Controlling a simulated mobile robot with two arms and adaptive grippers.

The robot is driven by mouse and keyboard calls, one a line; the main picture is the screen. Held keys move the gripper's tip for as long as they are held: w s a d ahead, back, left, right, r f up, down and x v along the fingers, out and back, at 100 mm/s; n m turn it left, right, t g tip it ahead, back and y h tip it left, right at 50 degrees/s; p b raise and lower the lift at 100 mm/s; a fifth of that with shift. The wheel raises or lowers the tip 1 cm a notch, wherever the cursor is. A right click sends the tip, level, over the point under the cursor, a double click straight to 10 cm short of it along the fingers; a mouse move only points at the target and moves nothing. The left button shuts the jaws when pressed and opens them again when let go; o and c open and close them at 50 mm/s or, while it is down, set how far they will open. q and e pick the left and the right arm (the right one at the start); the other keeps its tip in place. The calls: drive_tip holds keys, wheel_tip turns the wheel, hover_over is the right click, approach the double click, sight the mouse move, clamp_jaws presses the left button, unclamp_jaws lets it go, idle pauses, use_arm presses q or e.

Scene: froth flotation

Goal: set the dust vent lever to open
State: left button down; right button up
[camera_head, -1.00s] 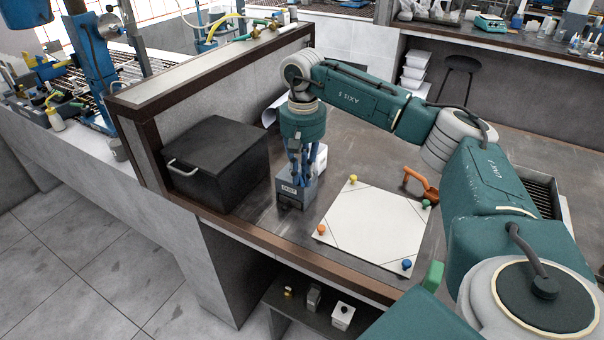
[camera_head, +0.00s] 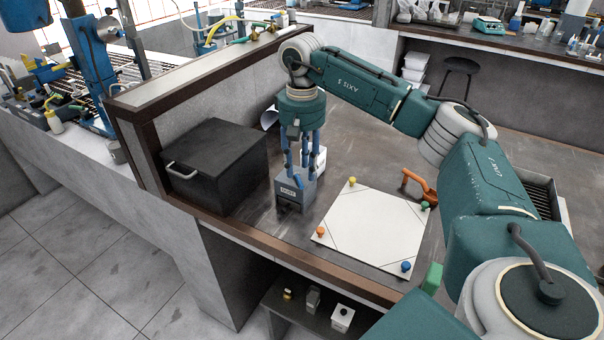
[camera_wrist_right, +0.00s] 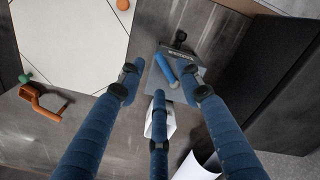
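The grey dust vent box (camera_head: 296,188) with a small label on its front stands on the dark bench, left of the white board. In the right wrist view the box (camera_wrist_right: 178,62) lies beyond my fingertips. I cannot read the lever's setting. My right gripper (camera_head: 300,168) points down just over the box. Its blue fingers (camera_wrist_right: 161,82) are spread, with no clear grip on the bar. My left gripper is not in view.
A black lidded box (camera_head: 215,165) stands close left of the vent box. A white board (camera_head: 372,225) with coloured knobs lies to the right, with an orange handle (camera_head: 420,186) beyond it. A white object (camera_head: 319,158) is just behind. A low wall (camera_head: 210,85) borders the bench.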

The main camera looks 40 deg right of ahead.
sight(302, 182)
wheel_tip(302, 182, up, 9)
drive_tip(key=shift+f, duration=0.15)
idle(0.5)
